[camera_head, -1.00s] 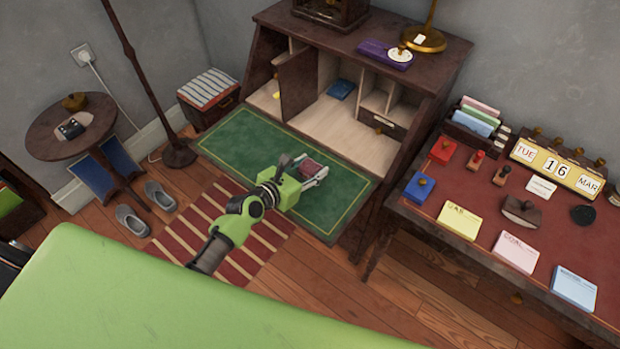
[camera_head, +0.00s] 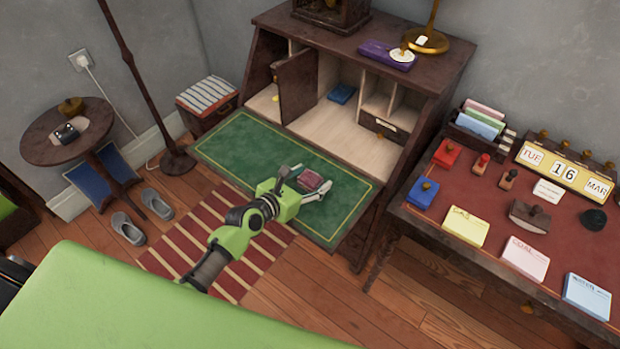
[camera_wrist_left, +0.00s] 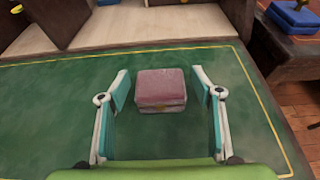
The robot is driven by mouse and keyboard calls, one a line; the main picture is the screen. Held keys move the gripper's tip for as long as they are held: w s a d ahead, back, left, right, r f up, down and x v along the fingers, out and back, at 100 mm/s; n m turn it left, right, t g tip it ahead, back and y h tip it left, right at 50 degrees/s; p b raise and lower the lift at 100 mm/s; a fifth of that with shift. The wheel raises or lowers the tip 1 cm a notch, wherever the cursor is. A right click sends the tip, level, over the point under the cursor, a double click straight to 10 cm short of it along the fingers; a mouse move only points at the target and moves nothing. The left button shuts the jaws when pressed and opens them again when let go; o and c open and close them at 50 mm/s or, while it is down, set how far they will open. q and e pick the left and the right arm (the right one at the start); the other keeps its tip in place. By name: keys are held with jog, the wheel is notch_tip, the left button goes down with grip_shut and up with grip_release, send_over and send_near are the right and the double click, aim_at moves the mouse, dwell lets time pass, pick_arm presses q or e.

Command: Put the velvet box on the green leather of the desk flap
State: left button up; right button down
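The velvet box (camera_head: 313,180), small and dusty red, sits on the green leather (camera_head: 245,146) of the lowered desk flap, towards its right half. In the left wrist view the velvet box (camera_wrist_left: 161,88) stands upright, with a small gold clasp on its front. My left gripper (camera_head: 308,184) is low over the flap. Its two fingers (camera_wrist_left: 160,84) are spread on either side of the box, with green leather showing in the gaps, so neither touches it. My right gripper is not in view.
A blue box (camera_head: 341,93) lies inside the desk's open compartment, behind the flap. A small door (camera_head: 298,86) stands open there. A red-topped table (camera_head: 470,190) with stamps and note pads stands to the right. The flap's left half is clear.

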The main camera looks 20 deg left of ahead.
pick_arm(q)
jog(key=shift+r, duration=0.15)
jog(key=v, duration=1.2)
jog(key=shift+p, duration=0.4)
